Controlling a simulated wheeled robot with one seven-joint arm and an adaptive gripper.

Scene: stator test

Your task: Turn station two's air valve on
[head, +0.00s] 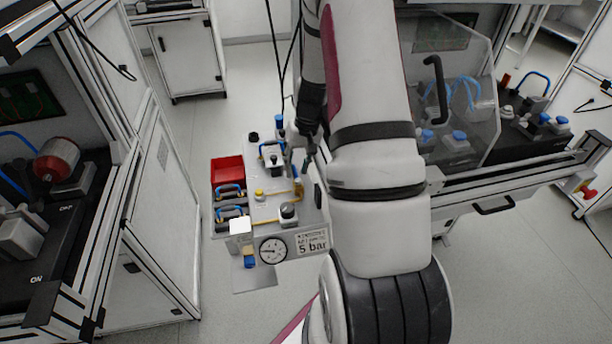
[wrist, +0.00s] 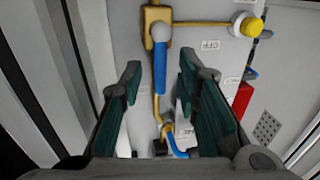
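The air valve has a brass body (wrist: 157,24) and a blue lever (wrist: 160,68), at the top middle of the wrist view. The lever points from its round grey pivot toward my gripper, in line with the brass pipe below. In the head view the brass body (head: 298,190) sits near the right edge of the grey panel. My gripper (wrist: 160,70) is open, with one dark green-padded finger on each side of the lever and a gap on both sides. It also shows above the panel in the head view (head: 303,162). How deep the lever lies between the fingers I cannot tell.
An "OFF" label (wrist: 211,45) lies right of the lever. A yellow knob (wrist: 247,25) is farther right.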

